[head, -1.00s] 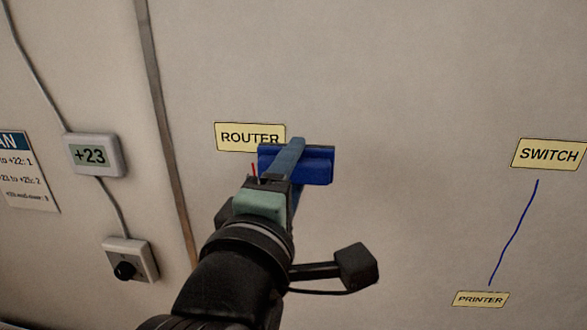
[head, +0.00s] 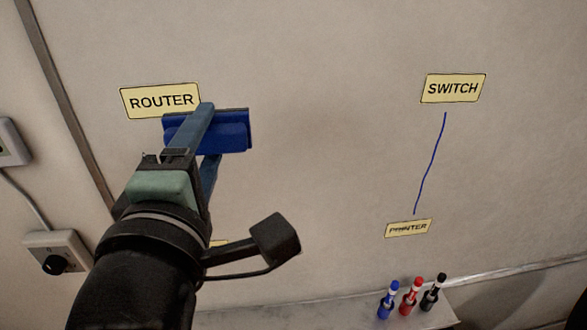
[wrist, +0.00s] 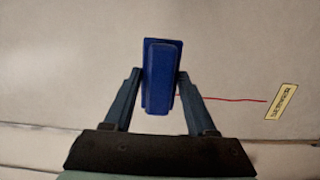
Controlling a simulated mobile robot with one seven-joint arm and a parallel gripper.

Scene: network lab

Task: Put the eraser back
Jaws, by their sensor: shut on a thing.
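The blue eraser (head: 230,132) is in my gripper (head: 206,128), near the wall just below and right of the ROUTER label (head: 160,100). In the wrist view the eraser (wrist: 160,80) stands upright between the two fingers of my gripper (wrist: 158,82), which are shut on it. I cannot tell whether the eraser touches the wall. A ledge (head: 330,314) runs along the bottom of the wall, partly hidden by my arm.
Blue (head: 389,298), red (head: 411,296) and black (head: 433,292) markers stand on the ledge at its right part. A blue line joins the SWITCH label (head: 453,88) and the PRINTER label (head: 408,228). The wrist view shows a red line (wrist: 225,99) beside another label (wrist: 282,101). A knob box (head: 56,256) is on the left.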

